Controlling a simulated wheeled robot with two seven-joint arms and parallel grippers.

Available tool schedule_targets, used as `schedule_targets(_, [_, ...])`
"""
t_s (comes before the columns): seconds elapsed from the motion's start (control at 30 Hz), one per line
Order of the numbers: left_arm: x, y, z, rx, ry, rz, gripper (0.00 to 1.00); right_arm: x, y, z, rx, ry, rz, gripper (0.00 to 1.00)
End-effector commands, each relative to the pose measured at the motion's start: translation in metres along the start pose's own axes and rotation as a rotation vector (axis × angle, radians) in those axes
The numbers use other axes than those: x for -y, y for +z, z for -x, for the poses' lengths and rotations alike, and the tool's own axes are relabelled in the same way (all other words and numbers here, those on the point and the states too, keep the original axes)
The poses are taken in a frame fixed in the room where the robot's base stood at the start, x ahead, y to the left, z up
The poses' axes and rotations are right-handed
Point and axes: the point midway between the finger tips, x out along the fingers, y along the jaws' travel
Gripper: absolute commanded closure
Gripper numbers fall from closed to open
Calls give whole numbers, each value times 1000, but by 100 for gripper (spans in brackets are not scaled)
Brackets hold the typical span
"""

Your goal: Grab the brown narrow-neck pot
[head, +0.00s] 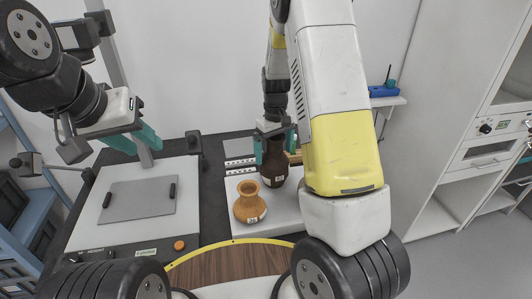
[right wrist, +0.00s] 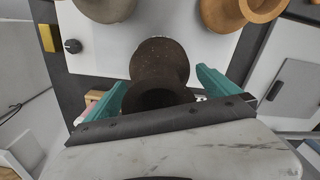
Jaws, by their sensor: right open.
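The dark brown narrow-neck pot (head: 274,171) stands upright on a white board, with a small label on its body. My right gripper (head: 275,148) is above it, open, with its teal fingers on either side of the pot's upper part. In the right wrist view the dark brown pot (right wrist: 160,62) lies between the spread fingers of my right gripper (right wrist: 161,80), with visible gaps on both sides. My left gripper (head: 136,141) is open and empty, above the left-hand panel.
An orange-brown pot (head: 250,205) stands just in front of the dark pot; it also shows in the right wrist view (right wrist: 238,10). A greyish-brown pot (right wrist: 105,6) is partly cut off there. A white panel with a grey plate (head: 139,199) lies left.

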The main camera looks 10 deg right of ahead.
Motion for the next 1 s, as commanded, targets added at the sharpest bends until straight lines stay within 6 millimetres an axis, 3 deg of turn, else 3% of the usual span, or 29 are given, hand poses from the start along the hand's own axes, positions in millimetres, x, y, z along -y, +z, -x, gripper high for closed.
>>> schedule_targets(0.1, [0,0,0,0,0,0,64,0,0,-10,0,-1,0,0])
schedule_targets(0.37, [0,0,0,0,0,0,64,0,0,-12,-1,0,0,2])
schedule_targets(0.8, [0,0,0,0,0,0,64,0,-1,-10,-3,0,1,86])
schedule_targets(1.0, [0,0,0,0,0,0,64,0,-1,-10,-4,0,0,86])
